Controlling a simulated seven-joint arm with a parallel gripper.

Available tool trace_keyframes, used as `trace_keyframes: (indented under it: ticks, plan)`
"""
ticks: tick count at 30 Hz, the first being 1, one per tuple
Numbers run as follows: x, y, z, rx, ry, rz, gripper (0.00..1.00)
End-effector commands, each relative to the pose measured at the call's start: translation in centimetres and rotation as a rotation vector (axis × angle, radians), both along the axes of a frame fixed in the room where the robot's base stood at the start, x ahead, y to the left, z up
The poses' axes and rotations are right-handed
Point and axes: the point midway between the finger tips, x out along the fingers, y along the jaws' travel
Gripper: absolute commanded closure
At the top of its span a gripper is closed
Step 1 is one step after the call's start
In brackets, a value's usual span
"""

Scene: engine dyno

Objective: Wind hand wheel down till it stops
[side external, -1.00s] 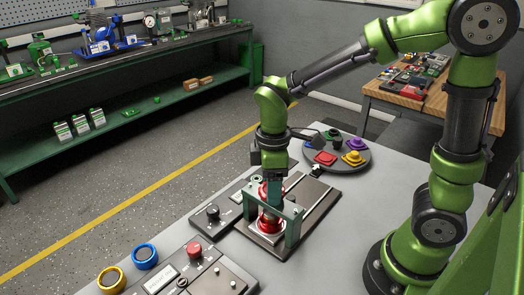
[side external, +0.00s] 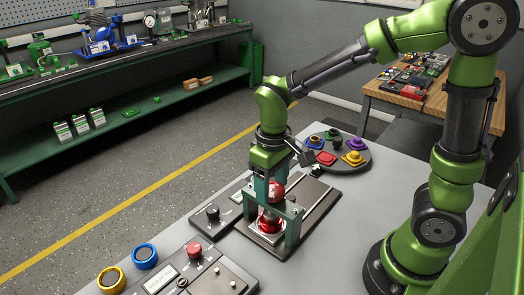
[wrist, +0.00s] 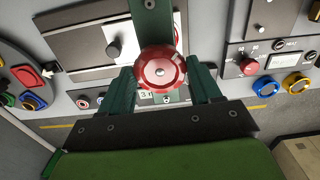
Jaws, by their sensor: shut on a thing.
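The red hand wheel (wrist: 160,70) sits at the top of a small green press frame (side external: 292,230). In the side external view the wheel (side external: 278,189) is partly hidden by my fingers. My gripper (wrist: 162,82) points down from above, with one green finger on each side of the wheel, and is shut on it. It also shows in the side external view (side external: 272,190). Below the frame's crossbar is another red round part (side external: 268,222), above the dark base plate (side external: 325,198). Whether it touches the plate is hidden.
A round tray (side external: 365,158) of coloured parts stands behind the press. A dark knob (side external: 213,212) is left of the press.

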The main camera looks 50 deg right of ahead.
Motion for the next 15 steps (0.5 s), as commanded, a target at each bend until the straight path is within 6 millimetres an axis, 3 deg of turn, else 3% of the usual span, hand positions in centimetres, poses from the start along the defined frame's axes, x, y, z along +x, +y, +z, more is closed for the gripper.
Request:
trace_keyframes:
  ticks: [15]
  plan:
    - [0.02,0.03,0.12,0.002,-0.001,-0.490,0.67]
